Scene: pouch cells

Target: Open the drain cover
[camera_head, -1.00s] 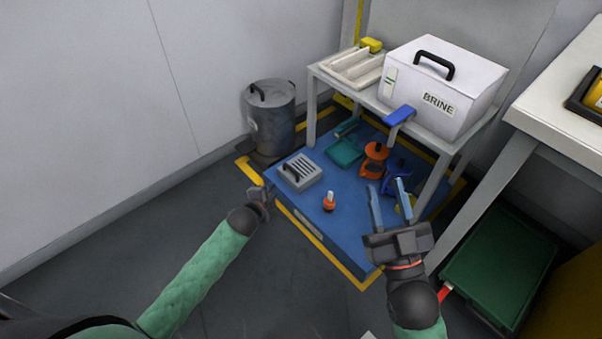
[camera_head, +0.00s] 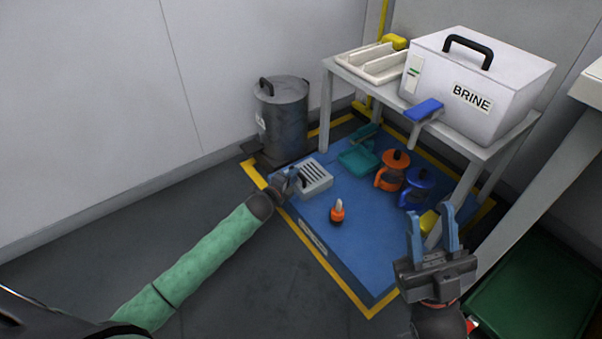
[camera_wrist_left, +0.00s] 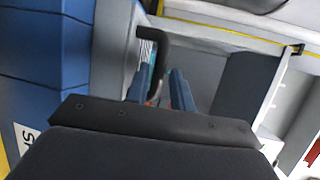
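The drain cover (camera_head: 318,183) is a light grey slotted box with a dark handle, on the blue platform's near left edge. My left gripper (camera_head: 290,180) is at its left side, by the handle. In the left wrist view the dark handle (camera_wrist_left: 153,42) lies ahead of and partly between the blue fingers of my left gripper (camera_wrist_left: 160,78). These fingers are apart; I cannot tell whether either touches the handle.
On the blue platform (camera_head: 350,250) stand an orange-capped bottle (camera_head: 338,212), an orange jug (camera_head: 391,172), a blue jug (camera_head: 416,190) and a teal dustpan (camera_head: 358,158). A metal bin (camera_head: 282,118) stands behind the cover. A table (camera_head: 478,150) carries the BRINE box (camera_head: 440,80).

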